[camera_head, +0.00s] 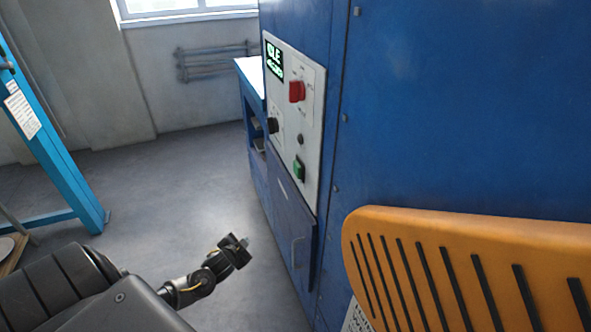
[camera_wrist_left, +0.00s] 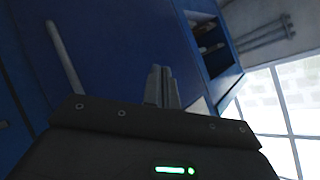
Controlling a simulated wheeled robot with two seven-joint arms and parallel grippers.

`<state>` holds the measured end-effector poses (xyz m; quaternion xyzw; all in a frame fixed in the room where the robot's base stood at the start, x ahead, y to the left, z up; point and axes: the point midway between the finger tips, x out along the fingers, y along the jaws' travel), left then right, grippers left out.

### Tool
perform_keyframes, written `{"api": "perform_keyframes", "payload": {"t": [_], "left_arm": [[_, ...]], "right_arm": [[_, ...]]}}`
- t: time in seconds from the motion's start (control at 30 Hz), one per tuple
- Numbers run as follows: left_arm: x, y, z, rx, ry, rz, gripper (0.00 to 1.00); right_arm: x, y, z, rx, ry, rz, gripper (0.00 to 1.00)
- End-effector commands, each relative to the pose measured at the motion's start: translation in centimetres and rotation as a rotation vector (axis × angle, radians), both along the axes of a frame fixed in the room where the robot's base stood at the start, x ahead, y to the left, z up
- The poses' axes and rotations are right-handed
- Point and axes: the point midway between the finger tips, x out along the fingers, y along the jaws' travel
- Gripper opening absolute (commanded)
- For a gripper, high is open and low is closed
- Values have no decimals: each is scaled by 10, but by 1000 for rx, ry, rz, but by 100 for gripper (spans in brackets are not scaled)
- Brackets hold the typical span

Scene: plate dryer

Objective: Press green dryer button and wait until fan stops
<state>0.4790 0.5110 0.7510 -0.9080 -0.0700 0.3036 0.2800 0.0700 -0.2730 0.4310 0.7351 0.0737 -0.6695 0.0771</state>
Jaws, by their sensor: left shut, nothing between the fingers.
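The green dryer button (camera_head: 299,168) is low on the pale control panel (camera_head: 312,130) of the blue dryer (camera_head: 440,110). Above it on the panel are a red switch (camera_head: 297,91) and a small display (camera_head: 274,60) with green text that I cannot read for certain. My left gripper (camera_head: 245,241) is shut and empty, below and to the left of the button, apart from the panel. In the left wrist view its closed fingers (camera_wrist_left: 162,86) point toward the blue cabinet side. The button is not visible in that view. My right gripper is not in view.
A cabinet door with a handle (camera_head: 295,252) is below the panel. A large orange slotted part (camera_head: 460,265) fills the lower right. A light blue frame (camera_head: 45,140) stands at the left. The grey floor (camera_head: 165,200) between is clear.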

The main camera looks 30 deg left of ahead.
Motion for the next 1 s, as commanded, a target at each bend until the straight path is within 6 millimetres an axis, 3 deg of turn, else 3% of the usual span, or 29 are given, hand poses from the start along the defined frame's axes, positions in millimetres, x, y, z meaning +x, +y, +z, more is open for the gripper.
{"api": "perform_keyframes", "payload": {"t": [0.03, 0.2, 0.3, 0.4, 0.6, 1.0], "left_arm": [[16, 1, 35, 16, -57, -21, 0], [51, -4, 137, 48, -218, -74, 0], [61, -12, 184, 54, -291, -104, 0], [65, -20, 218, 55, -341, -127, 0], [67, -28, 250, 55, -389, -150, 0], [68, -29, 252, 55, -393, -150, 0]], "right_arm": [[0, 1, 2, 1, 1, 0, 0], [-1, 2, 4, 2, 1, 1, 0], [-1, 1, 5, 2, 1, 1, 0], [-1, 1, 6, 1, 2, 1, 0], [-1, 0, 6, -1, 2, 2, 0], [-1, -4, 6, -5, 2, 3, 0]]}}
